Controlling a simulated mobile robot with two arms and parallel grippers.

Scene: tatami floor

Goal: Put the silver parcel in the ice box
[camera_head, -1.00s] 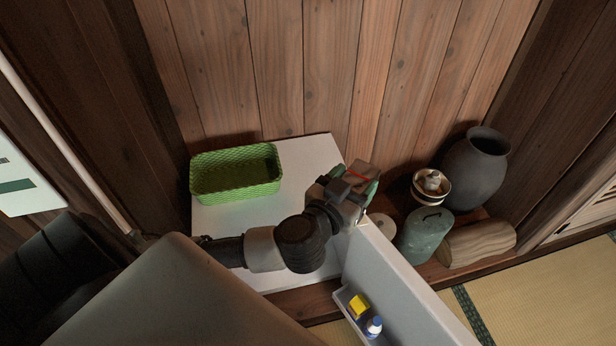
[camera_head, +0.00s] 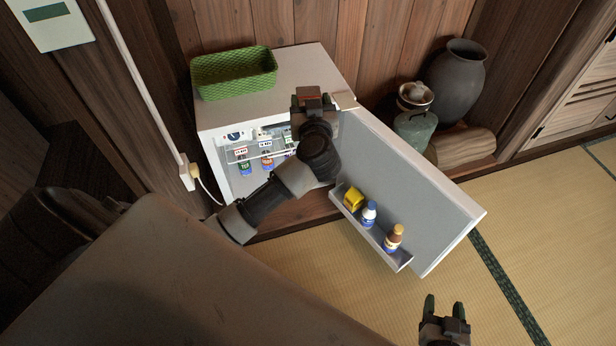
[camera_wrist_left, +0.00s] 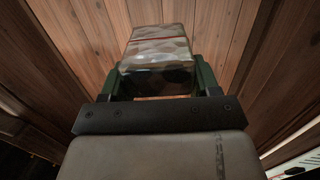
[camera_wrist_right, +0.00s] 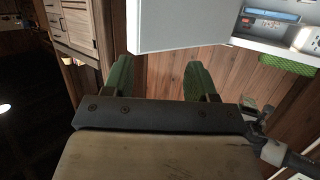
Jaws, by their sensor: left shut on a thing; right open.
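The white ice box (camera_head: 325,62) stands against the wooden wall with its door (camera_head: 425,185) swung open to the right. My left gripper (camera_head: 313,92) is in front of the box's upper right edge, by the opening. It is shut on the silver parcel (camera_wrist_left: 158,50), which has a red band and shows between the green fingers in the left wrist view. In the head view the parcel is mostly hidden by my gripper. My right gripper (camera_head: 443,308) is open and empty above the tatami, at the lower right. Its spread fingers show in the right wrist view (camera_wrist_right: 158,80).
A green basket (camera_head: 235,88) sits on top of the box. Several small cartons (camera_head: 267,160) stand on the shelves inside. The door rack (camera_head: 345,212) holds a yellow item and two bottles. A dark vase (camera_head: 458,85), jars and a log (camera_head: 460,145) stand right.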

